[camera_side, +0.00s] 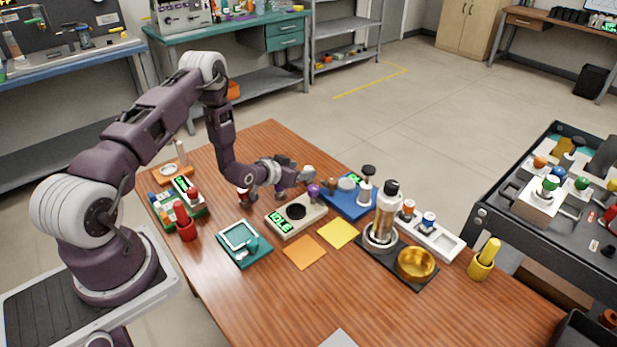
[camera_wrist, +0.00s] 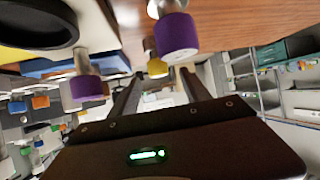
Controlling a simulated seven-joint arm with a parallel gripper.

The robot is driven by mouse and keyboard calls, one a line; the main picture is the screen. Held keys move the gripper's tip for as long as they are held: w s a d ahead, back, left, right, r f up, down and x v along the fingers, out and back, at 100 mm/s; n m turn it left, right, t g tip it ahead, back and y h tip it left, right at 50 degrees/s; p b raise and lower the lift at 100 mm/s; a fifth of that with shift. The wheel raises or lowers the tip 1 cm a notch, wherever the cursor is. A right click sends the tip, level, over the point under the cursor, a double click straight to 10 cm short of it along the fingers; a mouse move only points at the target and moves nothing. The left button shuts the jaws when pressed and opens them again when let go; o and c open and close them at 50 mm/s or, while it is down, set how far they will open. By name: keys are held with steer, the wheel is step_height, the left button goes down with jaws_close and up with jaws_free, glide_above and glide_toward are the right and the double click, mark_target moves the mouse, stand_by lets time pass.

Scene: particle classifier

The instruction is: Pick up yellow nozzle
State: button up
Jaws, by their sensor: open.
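The yellow nozzle (camera_wrist: 157,68) shows small in the wrist view, with a metal stem above it. It appears in the gap between my gripper's fingers (camera_wrist: 160,82), toward their tips. The fingers are apart, and I cannot tell whether either one touches it. In the side view my gripper (camera_side: 297,178) is low over the table behind the device with the green display. I cannot pick out the yellow nozzle there. Two purple nozzles hang in the wrist view, a large one (camera_wrist: 177,35) above the right finger and another (camera_wrist: 88,85) left of the left finger.
The device with a green display and dark round opening (camera_side: 283,219) stands just in front of my gripper. A blue tray (camera_side: 347,205) lies to its right. Farther right are a bottle (camera_side: 385,210) and a gold dish (camera_side: 416,263). Orange (camera_side: 304,252) and yellow (camera_side: 338,233) squares lie flat in front.

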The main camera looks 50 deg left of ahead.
mark_target(309, 168)
steer(key=x, duration=0.4)
steer(key=shift+w+f, duration=0.2)
steer(key=shift+f, duration=0.2)
jaws_close()
steer(key=shift+r, duration=0.15)
